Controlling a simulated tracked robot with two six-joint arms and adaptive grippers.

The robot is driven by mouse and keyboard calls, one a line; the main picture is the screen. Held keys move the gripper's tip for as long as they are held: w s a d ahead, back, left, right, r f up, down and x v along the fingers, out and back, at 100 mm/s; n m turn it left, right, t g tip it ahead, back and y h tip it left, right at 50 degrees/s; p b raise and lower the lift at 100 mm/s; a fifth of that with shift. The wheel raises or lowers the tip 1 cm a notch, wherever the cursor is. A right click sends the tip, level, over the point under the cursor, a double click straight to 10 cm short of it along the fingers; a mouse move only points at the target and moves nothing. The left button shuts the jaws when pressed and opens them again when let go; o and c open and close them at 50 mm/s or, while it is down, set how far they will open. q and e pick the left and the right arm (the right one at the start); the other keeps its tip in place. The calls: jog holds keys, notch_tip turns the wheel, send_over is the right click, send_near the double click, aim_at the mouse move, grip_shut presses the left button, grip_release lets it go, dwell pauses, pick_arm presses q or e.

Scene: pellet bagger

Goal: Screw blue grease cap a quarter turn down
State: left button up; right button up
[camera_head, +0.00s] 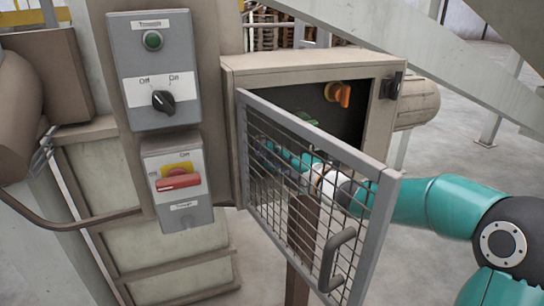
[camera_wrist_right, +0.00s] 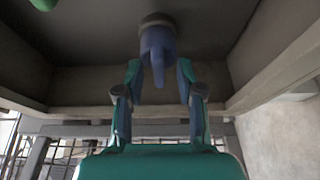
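The blue grease cap (camera_wrist_right: 157,55) sits on a round fitting on the dark cabinet wall in the right wrist view, its narrow grip pointing down in the picture. My right gripper (camera_wrist_right: 158,78) is open, with one finger on each side of the cap. Small gaps show between the fingers and the narrow grip; whether the tips touch the cap's wider part is hard to tell. In the head view my right arm reaches behind the mesh door, and the blue cap is not clear there. My left gripper is not in view.
The mesh door (camera_head: 251,185) stands open in front of the cabinet (camera_head: 290,68), its handle (camera_head: 337,262) at the lower right. An orange cap (camera_head: 338,93) and a green cap (camera_head: 303,117) are inside. A switch panel (camera_head: 153,70) is to the left. Cabinet walls flank my right gripper.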

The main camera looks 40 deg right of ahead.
jog(key=shift+w, duration=0.1)
jog(key=c, duration=0.7)
jog(key=shift+a, duration=0.15)
grip_shut()
jog(key=shift+f+m+b, duration=0.4)
jog(key=shift+b, duration=0.6)
jog(key=m+t+h+b, duration=0.1)
jog(key=m+b, duration=0.3)
jog(key=b, duration=0.2)
jog(key=m+t+h+b, duration=0.1)
jog(key=m+b, duration=0.4)
jog(key=b, duration=0.1)
jog(key=f+m+t+h+b, duration=0.1)
jog(key=m+t+h+b, duration=0.1)
jog(key=m+b, duration=0.3)
jog(key=shift+w+a+f+b, duration=0.1)
jog(key=shift+a+b, duration=0.1)
jog(key=shift+b, duration=0.9)
jog(key=m+h+b, duration=0.1)
jog(key=m, duration=0.2)
jog(key=shift+h+b, duration=0.3)
jog(key=shift+b, duration=0.1)
jog(key=shift+r+m+h+b, duration=0.25)
jog(key=shift+m+h+b, duration=0.25)
jog(key=shift+m, duration=0.6)
